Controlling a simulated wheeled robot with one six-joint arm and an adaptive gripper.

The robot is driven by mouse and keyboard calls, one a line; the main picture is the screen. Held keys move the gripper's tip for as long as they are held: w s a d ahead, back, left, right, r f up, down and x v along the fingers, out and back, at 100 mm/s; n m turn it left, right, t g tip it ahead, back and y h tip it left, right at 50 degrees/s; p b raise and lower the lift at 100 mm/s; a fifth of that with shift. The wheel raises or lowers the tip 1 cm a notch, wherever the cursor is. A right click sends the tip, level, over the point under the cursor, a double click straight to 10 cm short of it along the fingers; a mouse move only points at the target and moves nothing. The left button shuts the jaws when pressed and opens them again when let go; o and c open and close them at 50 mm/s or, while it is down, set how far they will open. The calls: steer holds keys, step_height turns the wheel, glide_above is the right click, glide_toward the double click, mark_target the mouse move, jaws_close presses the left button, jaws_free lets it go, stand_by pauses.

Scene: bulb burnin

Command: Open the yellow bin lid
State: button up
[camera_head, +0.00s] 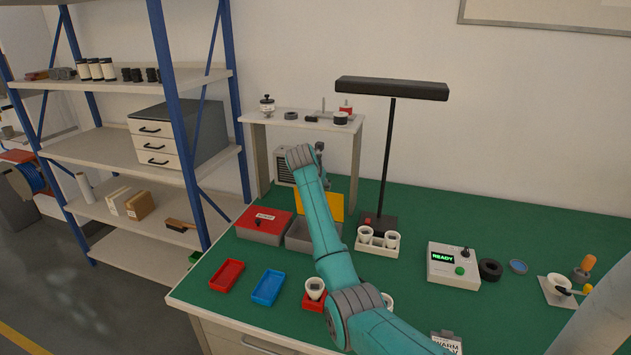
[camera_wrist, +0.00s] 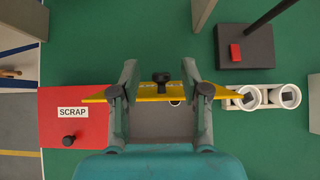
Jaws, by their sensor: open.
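The yellow bin lid (camera_head: 333,205) stands raised, roughly upright, at the back of an open grey bin (camera_head: 299,236); my arm hides part of both. The grey bin interior (camera_wrist: 160,125) shows below the strip. My gripper (camera_wrist: 160,72) is open, with one finger on each side of the knob. The fingers overlap the lid in view; I cannot tell whether they touch it.
A red-lidded SCRAP bin (camera_head: 264,224) stands left of the grey bin. A lamp (camera_head: 379,222) and a white holder with cups (camera_head: 377,246) stand to the right. A small raised shelf (camera_head: 300,119) stands behind. Red (camera_head: 227,275) and blue (camera_head: 268,288) trays lie in front.

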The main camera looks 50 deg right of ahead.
steer(key=v, duration=0.6)
steer(key=shift+s+a+r, duration=0.2)
steer(key=shift+a, duration=0.05)
